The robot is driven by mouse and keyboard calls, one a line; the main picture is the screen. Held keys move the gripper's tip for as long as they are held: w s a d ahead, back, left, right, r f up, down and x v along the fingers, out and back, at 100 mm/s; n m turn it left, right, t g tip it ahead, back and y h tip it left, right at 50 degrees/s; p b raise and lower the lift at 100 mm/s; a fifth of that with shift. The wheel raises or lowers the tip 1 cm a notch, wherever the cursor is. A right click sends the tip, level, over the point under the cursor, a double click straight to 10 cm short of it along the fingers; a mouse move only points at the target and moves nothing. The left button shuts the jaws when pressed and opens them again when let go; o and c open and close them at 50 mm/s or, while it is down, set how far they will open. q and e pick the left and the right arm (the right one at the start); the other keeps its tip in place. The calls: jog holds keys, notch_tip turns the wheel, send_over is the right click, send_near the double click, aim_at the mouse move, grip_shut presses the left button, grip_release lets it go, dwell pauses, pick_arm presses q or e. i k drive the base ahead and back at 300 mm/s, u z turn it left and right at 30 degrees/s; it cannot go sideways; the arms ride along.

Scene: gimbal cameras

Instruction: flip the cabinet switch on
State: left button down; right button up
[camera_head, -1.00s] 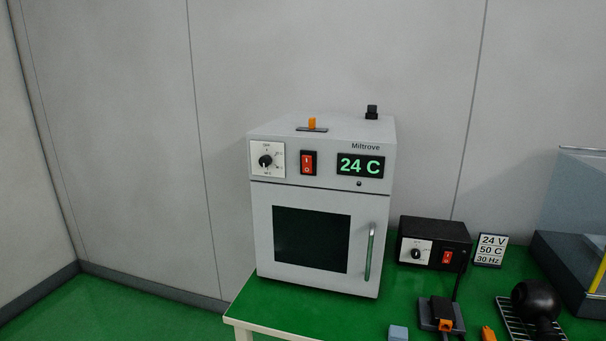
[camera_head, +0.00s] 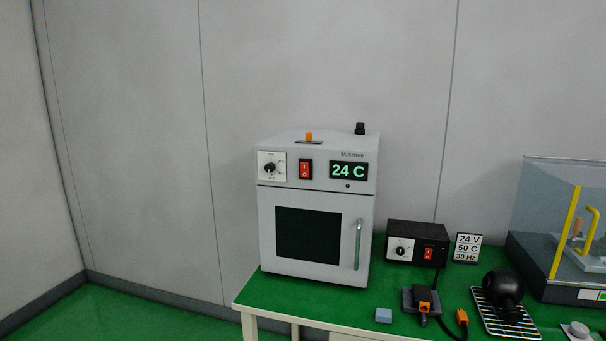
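The white cabinet (camera_head: 315,262) stands on the left part of the green table, its door shut and a dark window in it. Its red rocker switch (camera_head: 305,170) is on the upper front panel, between a round dial (camera_head: 270,168) and a lit green display (camera_head: 348,171) reading 24 C. The switch has I and O marks; its position is too small to tell. Neither of my grippers shows in the head view.
A black power box (camera_head: 415,250) with its own dial and red switch stands right of the cabinet, beside a card (camera_head: 466,248) reading 24 V, 50 C, 30 Hz. A black round object (camera_head: 502,287) sits on a wire rack. A clear-walled case (camera_head: 545,215) stands at right. Floor left of the table is clear.

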aim_at(304, 165)
jog(key=z, duration=0.6)
jog(key=i, duration=1.75)
jog(key=u, duration=0.25)
